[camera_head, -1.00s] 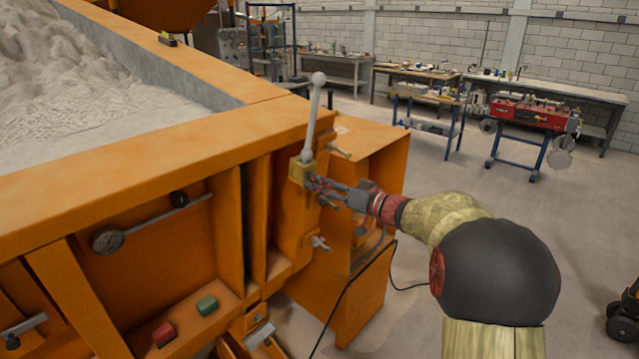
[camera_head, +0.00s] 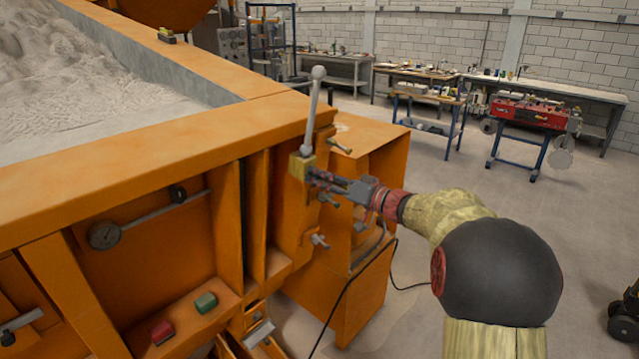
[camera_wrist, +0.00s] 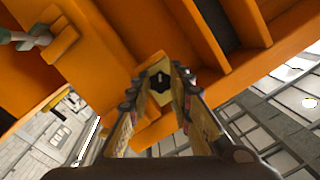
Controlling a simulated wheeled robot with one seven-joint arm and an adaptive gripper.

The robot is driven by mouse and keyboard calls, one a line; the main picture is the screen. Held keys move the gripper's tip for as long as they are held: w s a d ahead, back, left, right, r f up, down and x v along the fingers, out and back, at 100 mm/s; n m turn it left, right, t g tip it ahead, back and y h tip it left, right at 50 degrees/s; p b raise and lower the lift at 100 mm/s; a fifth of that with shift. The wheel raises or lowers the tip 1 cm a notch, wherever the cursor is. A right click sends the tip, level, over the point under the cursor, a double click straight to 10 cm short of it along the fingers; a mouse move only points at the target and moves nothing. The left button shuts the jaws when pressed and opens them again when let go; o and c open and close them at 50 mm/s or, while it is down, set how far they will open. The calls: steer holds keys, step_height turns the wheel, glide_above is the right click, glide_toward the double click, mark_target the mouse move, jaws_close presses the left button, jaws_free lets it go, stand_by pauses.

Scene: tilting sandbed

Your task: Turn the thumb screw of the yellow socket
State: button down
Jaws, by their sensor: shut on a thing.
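The yellow socket (camera_head: 301,168) sits on the corner post of the orange sandbed frame, with a grey ball-topped lever (camera_head: 314,105) standing up from it, tilted slightly right. My gripper (camera_head: 316,177) reaches in from the right, its fingertips at the socket's right side. In the wrist view the socket (camera_wrist: 153,68) lies straight ahead, and the dark thumb screw (camera_wrist: 158,80) shows between the tips of my two fingers. The gripper is shut on the thumb screw. In the head view the fingers hide the screw.
Metal handles (camera_head: 320,241) stick out from the frame below and right of the socket. An orange cabinet (camera_head: 375,160) stands close behind my gripper. A black cable (camera_head: 345,290) hangs below. Red (camera_head: 163,333) and green (camera_head: 206,303) buttons are at lower left. Open floor lies to the right.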

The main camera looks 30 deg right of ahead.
steer(key=shift+f+m+y+b, duration=0.2)
steer(key=shift+m+y+b, duration=0.1)
steer(key=shift+m+b, duration=0.9)
steer(key=m+b, duration=0.1)
steer(key=m, duration=0.2)
steer(key=shift+y+b, duration=0.3)
steer(key=shift+y, duration=0.1)
steer(key=m, duration=0.3)
steer(key=shift+r+y+b, duration=0.15)
steer(key=shift+y+b, duration=0.15)
steer(key=m+t, duration=0.1)
steer(key=m, duration=0.3)
steer(key=shift+y, duration=0.3)
steer(key=shift+m+t+h+p, duration=0.45)
steer(key=shift+m+p, duration=1)
steer(key=shift+m, duration=1.2)
steer(key=shift+m+t+h+p, duration=0.3)
steer(key=shift+m+t+p, duration=0.3)
steer(key=shift+m+p, duration=1.45)
steer(key=shift+m+t+h+p, duration=0.45)
steer(key=shift+m+p, duration=0.45)
steer(key=shift+m, duration=2.3)
